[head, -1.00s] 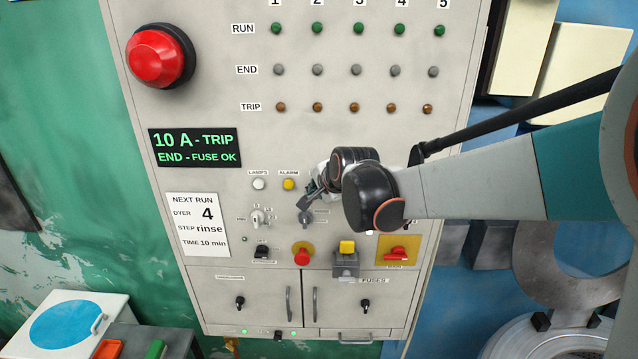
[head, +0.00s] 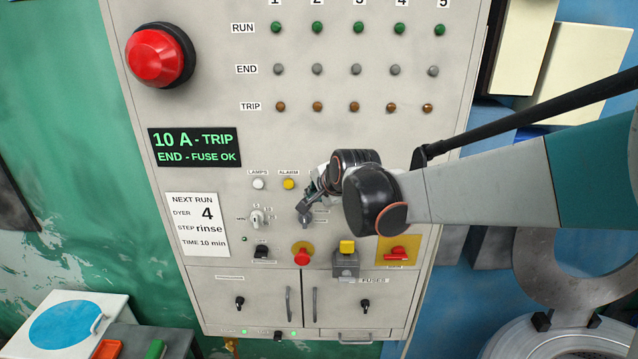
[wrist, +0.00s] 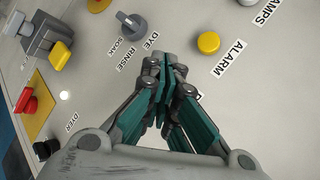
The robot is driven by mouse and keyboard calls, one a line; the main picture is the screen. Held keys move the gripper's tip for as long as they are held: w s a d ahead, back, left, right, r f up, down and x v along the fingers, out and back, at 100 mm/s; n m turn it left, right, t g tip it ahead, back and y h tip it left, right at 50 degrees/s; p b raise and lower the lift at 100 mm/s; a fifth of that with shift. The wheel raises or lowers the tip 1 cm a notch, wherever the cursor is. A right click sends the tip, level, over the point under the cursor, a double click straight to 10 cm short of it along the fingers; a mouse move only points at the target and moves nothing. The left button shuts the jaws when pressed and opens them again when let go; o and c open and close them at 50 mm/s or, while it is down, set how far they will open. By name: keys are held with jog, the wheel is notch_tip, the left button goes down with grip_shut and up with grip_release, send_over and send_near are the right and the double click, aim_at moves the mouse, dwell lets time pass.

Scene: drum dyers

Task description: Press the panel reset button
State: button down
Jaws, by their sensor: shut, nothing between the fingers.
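In the wrist view my gripper (wrist: 172,68) has its teal-sided fingers shut together, with nothing between them, pointing at the panel. I cannot tell whether the fingertips touch the panel.
The grey dye-rinse-soak knob (wrist: 131,25) stands out near the fingertips. Below, in the head view, are a red mushroom button (head: 302,257), a yellow-topped grey box (head: 346,262) and a red switch (head: 398,254). A large red button (head: 157,56) is upper left. The display (head: 195,147) reads "10 A - TRIP".

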jog(key=shift+s, duration=0.1)
jog(key=s, duration=0.5)
jog(key=shift+s+a, duration=0.1)
jog(key=shift+s, duration=0.05)
dwell(0.7)
jog(key=shift+f, duration=0.1)
jog(key=s+d+f+n+h+b, duration=0.1)
jog(key=s+d+f+n+b, duration=0.2)
jog(key=s+d+f+b, duration=0.3)
jog(key=s+d+f+n+g+h+b, duration=0.1)
jog(key=s+d+f+n+b, duration=0.3)
jog(key=s+d+f+b, duration=0.3)
jog(key=s+d+f+n+g+h+b, duration=0.1)
jog(key=s+d+f+n+b, duration=0.3)
jog(key=s+f+b, duration=1)
jog(key=d+f+b, duration=0.3)
jog(key=f+b, duration=0.1)
jog(key=f, duration=0.1)
jog(key=shift+s+h, duration=0.2)
jog(key=shift+h, duration=0.1)
